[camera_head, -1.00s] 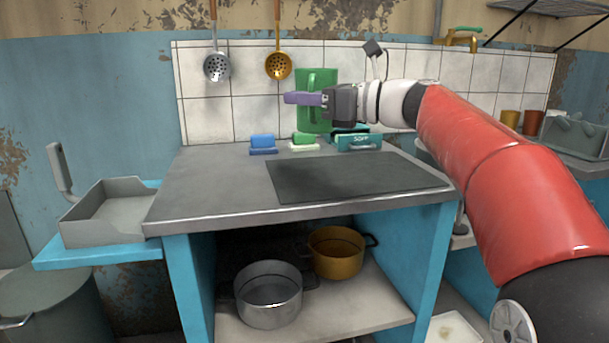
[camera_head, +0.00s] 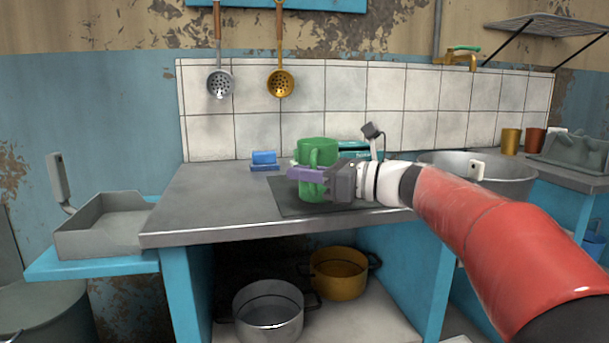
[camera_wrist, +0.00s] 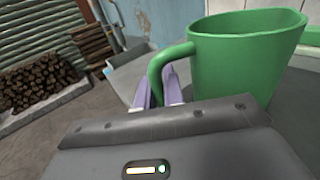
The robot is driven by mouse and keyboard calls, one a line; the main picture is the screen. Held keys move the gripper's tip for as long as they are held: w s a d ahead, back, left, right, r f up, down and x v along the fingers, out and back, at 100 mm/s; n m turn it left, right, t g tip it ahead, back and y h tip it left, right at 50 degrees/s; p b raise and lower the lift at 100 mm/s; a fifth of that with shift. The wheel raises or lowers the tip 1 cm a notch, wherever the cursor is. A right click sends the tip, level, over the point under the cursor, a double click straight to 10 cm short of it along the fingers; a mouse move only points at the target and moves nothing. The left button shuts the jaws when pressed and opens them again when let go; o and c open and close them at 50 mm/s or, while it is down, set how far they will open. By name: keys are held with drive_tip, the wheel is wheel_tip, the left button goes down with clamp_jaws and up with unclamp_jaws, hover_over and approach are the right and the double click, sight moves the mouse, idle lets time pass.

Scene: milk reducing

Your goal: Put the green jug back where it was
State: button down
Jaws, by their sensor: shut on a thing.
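The green jug (camera_head: 318,153) is upright at the dark mat on the counter in the head view. I cannot tell whether its base touches the mat or is just above it. My gripper (camera_head: 305,174) comes from the right, with its purple fingers shut on the jug's handle. In the wrist view the green jug (camera_wrist: 240,60) fills the upper right, its handle on the left side. The purple fingers of my gripper (camera_wrist: 158,92) are around that handle.
The dark mat (camera_head: 290,207) lies on the grey counter (camera_head: 190,205). A blue sponge (camera_head: 264,158) lies left of the jug, and a teal box (camera_head: 360,148) stands behind it. A large metal pot (camera_head: 500,178) is on the right. The left of the counter is clear.

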drive_tip(key=c, duration=1.5)
unclamp_jaws()
drive_tip(key=shift+f, duration=0.1)
